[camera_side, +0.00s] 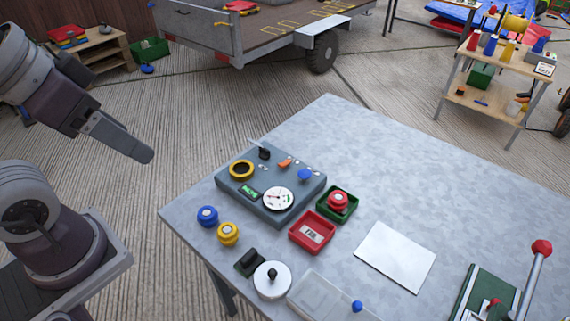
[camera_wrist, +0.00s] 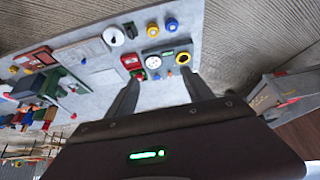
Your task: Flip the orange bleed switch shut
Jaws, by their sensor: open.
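The orange bleed switch (camera_side: 285,163) is a small lever on top of a grey-blue control box (camera_side: 228,186), between a black lever switch (camera_side: 264,153) and a blue knob (camera_side: 304,175). I cannot tell which way it is flipped. My gripper (camera_side: 146,153) is in the air left of the table, higher than the box and well apart from it. In the wrist view, my gripper (camera_wrist: 161,76) has its fingers spread and nothing between them. The control box (camera_wrist: 148,53) shows beyond the fingertips, small, with its yellow ring (camera_wrist: 183,58).
The box also carries a gauge (camera_side: 278,199) and a green display (camera_side: 250,194). Blue and yellow round pieces (camera_side: 228,233), a red tray (camera_side: 312,233), a green tray with a red button (camera_side: 338,203) and a white disc (camera_side: 272,280) stand close by. The table's far part is clear.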

